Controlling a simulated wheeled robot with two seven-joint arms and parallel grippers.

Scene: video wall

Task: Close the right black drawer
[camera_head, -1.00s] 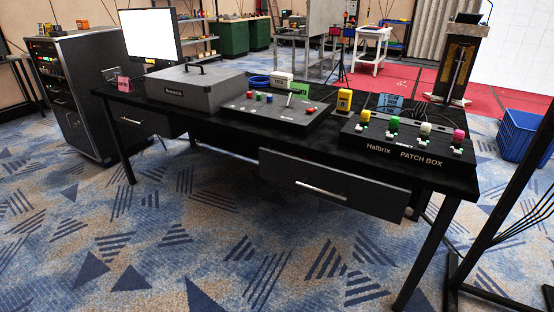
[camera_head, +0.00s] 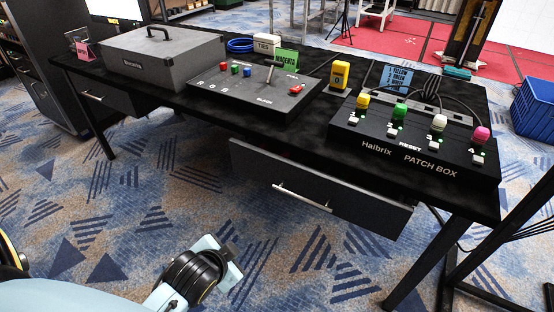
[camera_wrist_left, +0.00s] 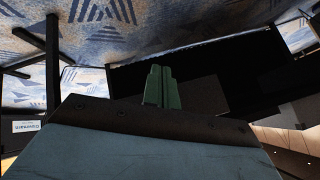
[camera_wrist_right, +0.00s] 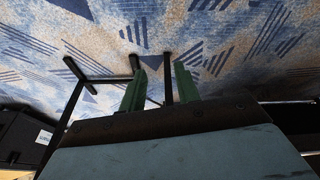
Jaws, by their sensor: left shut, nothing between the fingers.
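The right black drawer (camera_head: 350,198) under the desk stands out from the desk front, with a silver bar handle (camera_head: 300,198) on its face. A light-blue arm of mine with a black joint enters the head view from the lower left, below and in front of the drawer; no fingertips show there. My left gripper (camera_wrist_left: 162,87) shows in its wrist view with its green fingers together and empty, among dark surfaces I cannot identify surely. My right gripper (camera_wrist_right: 160,90) shows in its wrist view with its green fingers apart and nothing between them, above the carpet.
The black desk (camera_head: 320,133) carries a patch box (camera_head: 400,140), a button console (camera_head: 250,93) and a grey case (camera_head: 165,60). A left drawer (camera_head: 115,97) sits under its other end. A dark metal frame stands at the right edge. Carpet before the desk is clear.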

